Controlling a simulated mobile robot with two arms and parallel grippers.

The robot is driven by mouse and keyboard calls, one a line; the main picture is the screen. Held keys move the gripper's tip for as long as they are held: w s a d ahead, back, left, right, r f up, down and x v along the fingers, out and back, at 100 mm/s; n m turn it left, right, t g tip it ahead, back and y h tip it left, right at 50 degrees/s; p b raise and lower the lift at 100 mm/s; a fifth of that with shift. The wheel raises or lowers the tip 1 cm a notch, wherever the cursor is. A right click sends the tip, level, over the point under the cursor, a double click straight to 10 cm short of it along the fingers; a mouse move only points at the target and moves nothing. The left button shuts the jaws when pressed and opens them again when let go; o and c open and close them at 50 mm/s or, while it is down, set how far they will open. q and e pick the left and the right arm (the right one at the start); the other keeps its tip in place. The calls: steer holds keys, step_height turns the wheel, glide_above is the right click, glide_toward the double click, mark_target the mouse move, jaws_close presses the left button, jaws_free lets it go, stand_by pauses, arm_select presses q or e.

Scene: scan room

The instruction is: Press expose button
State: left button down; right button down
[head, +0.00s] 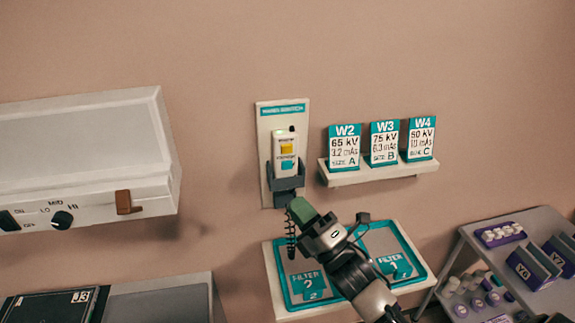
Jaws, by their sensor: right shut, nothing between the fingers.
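A white hand switch (285,162) sits upright in a dark holder on a wall plate (268,140) with a teal label strip. It has a yellow button (287,148) and a teal button (288,165) below it. The small lettering beside them is too small to read, so I cannot tell which is the expose button. A dark coiled cord hangs below the holder. My right gripper (301,211) is shut and empty, its green fingertips just below and right of the holder, apart from both buttons. My left gripper is out of view.
A small shelf (350,178) with cards W2, W3 and W4 is right of the switch. A tray (275,282) with filter plates lies below my right arm. A white box unit (85,150) juts out at left. A grey rack (480,232) stands at lower right.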

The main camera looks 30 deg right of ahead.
mark_target(287, 165)
steer(key=shift+s+r+n+y, duration=0.1)
steer(key=shift+r+n+y, duration=0.2)
steer(key=shift+r+n, duration=0.1)
steer(key=shift+f, duration=0.1)
steer(key=w+d+b, duration=0.2)
steer(key=w, duration=0.6)
steer(key=shift+w+b, duration=0.3)
steer(key=shift+d, duration=0.1)
stand_by(1.7)
steer(key=shift+w+d, duration=0.1)
steer(key=shift+w, duration=0.3)
